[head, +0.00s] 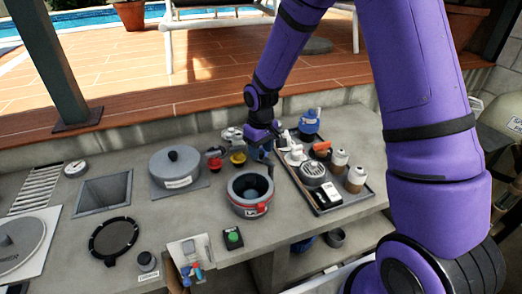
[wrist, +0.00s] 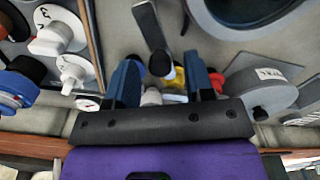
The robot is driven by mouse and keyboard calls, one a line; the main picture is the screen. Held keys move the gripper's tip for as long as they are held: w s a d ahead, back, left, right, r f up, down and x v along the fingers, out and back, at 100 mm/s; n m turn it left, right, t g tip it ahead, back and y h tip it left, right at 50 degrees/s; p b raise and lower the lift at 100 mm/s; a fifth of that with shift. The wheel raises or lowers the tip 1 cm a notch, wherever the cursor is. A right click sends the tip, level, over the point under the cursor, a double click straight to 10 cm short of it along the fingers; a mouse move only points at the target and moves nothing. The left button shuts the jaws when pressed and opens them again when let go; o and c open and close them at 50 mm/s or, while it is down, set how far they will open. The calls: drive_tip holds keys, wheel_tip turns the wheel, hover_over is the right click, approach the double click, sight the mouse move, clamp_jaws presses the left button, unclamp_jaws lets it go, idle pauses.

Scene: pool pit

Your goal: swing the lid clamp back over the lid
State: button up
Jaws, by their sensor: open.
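The round grey pot (head: 250,192) with a red band and a dark, round middle stands on the counter. Its dark rim also shows at the top right of the wrist view (wrist: 258,14). I cannot tell its lid from its opening. A flat grey arm (wrist: 146,22) with a dark knob (wrist: 159,62), apparently the lid clamp, points off to the side of the pot, not across it. My gripper (head: 264,148) is just behind the pot. In the wrist view its open fingers (wrist: 163,66) appear on either side of the knob; contact is not visible.
A tray (head: 325,208) with bottles and fittings lies close on the right. Red (head: 214,153) and yellow (head: 238,158) valve parts stand left of my gripper. A covered grey pot (head: 178,168) is farther left. The counter before the pot holds a green-button box (head: 233,238).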

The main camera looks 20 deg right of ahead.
drive_tip(key=shift+f, duration=0.3)
clamp_jaws()
